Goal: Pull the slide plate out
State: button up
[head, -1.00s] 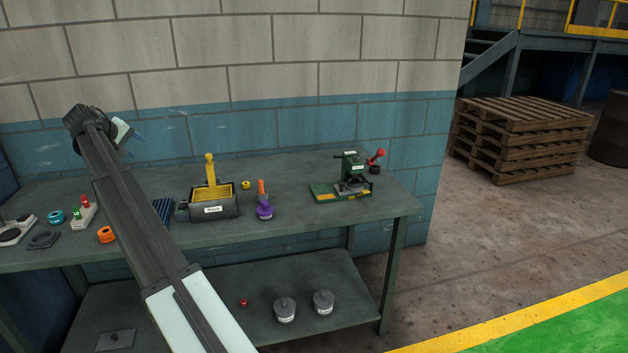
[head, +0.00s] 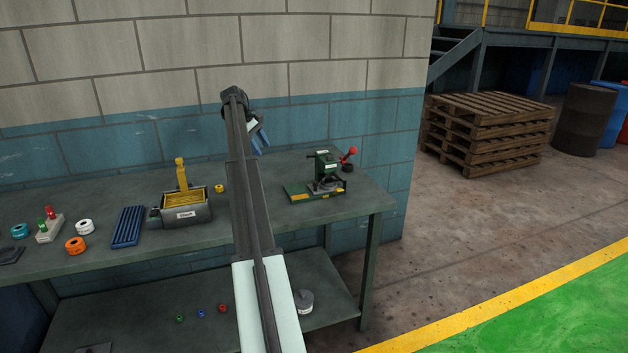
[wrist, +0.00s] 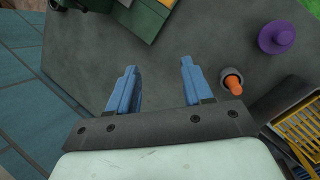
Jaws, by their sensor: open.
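A green machine (head: 325,165) with a red ball handle (head: 351,151) stands at the right end of the bench on a green, yellow-marked base (head: 300,194). A grey flat part (head: 326,185) sits low on it; I cannot tell for sure which part is the slide plate. My gripper (head: 260,143) hangs in the air left of the machine, over the back of the bench. In the wrist view, my gripper's blue fingers (wrist: 158,68) are apart with only bench top between them. Part of the green machine (wrist: 148,14) shows at the top edge there, beyond the fingertips.
A dark box with a yellow grille (head: 186,208) stands left of my arm. An orange-topped piece (wrist: 233,83) and a purple knobbed piece (wrist: 277,37) are right of my fingers. A blue ribbed tray (head: 128,226) lies farther left. Bench top (wrist: 90,60) before the machine is clear.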

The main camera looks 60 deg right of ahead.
aim_at(315, 182)
jog(key=s+d+f+y, duration=0.2)
jog(key=s+d+y, duration=0.1)
jog(key=s+d, duration=0.8)
jog(key=shift+n+g, duration=0.3)
jog(key=x, duration=0.4)
jog(key=s+a+x, duration=0.1)
jog(key=x, duration=0.9)
jog(key=shift+s+a+r, duration=0.2)
jog(key=shift+s, duration=0.15)
grip_shut()
